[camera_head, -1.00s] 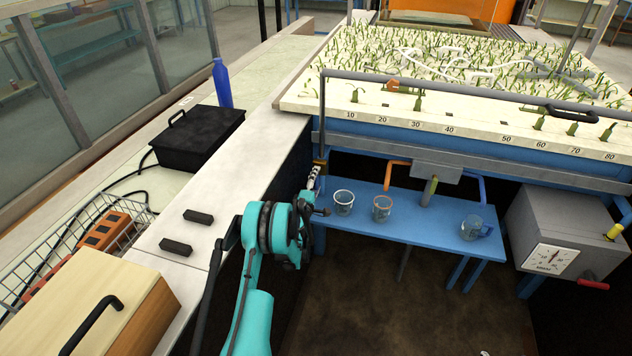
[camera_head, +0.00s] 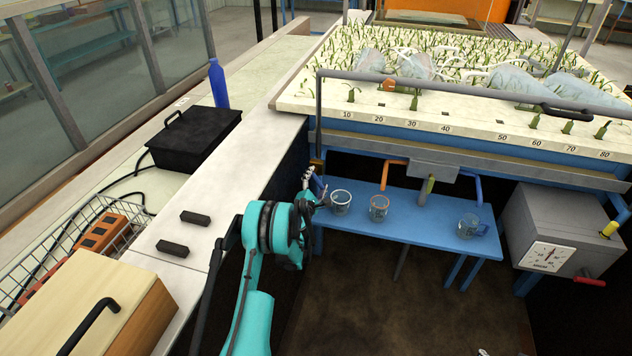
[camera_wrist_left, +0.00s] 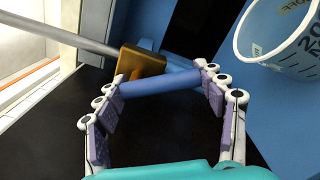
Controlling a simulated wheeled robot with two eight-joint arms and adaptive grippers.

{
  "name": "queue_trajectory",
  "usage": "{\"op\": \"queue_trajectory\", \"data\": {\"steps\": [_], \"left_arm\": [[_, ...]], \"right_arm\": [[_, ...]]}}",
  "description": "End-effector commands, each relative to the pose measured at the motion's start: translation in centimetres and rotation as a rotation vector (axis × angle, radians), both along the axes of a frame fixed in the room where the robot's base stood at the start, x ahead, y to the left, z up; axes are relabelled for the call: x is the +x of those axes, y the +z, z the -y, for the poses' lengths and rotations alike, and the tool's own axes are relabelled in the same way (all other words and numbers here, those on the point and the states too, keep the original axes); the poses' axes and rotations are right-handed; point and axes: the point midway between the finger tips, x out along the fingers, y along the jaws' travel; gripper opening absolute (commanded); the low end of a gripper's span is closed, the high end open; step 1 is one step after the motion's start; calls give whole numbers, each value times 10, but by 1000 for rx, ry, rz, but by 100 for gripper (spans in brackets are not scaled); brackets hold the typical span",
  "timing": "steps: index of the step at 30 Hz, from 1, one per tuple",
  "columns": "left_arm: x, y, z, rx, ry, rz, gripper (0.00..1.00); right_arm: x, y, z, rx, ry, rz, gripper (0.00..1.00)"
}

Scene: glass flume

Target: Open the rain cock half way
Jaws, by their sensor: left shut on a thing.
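The rain cock has a brass body (camera_head: 317,165) at the foot of a grey pipe, by the bed's front left corner; it also shows in the left wrist view (camera_wrist_left: 141,66). Its blue lever (camera_wrist_left: 160,82) slants off the body; a small part shows in the head view (camera_head: 320,184). My left gripper (camera_wrist_left: 165,88) has its fingers at both ends of the lever, shut on it; its fingertips also show in the head view (camera_head: 308,181). Pale translucent shapes (camera_head: 420,66) lie over the seedlings on the bed (camera_head: 290,102). My right gripper is not recognisable.
A grey gauge box (camera_head: 545,225) stands right. A white ledge (camera_head: 230,185) runs along the left.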

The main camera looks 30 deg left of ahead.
Motion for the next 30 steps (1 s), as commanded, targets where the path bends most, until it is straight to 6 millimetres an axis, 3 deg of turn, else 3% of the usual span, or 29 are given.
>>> {"op": "queue_trajectory", "data": {"steps": [17,18,20,30], "left_arm": [[0,1,1,-40,0,10,18],[0,1,1,-40,0,10,75],[0,1,1,-40,0,10,90],[-1,1,1,-39,0,9,91]], "right_arm": [[0,0,0,0,0,0,39],[0,0,0,0,0,0,39],[0,0,0,0,0,0,39],[0,0,0,0,0,0,39]]}}
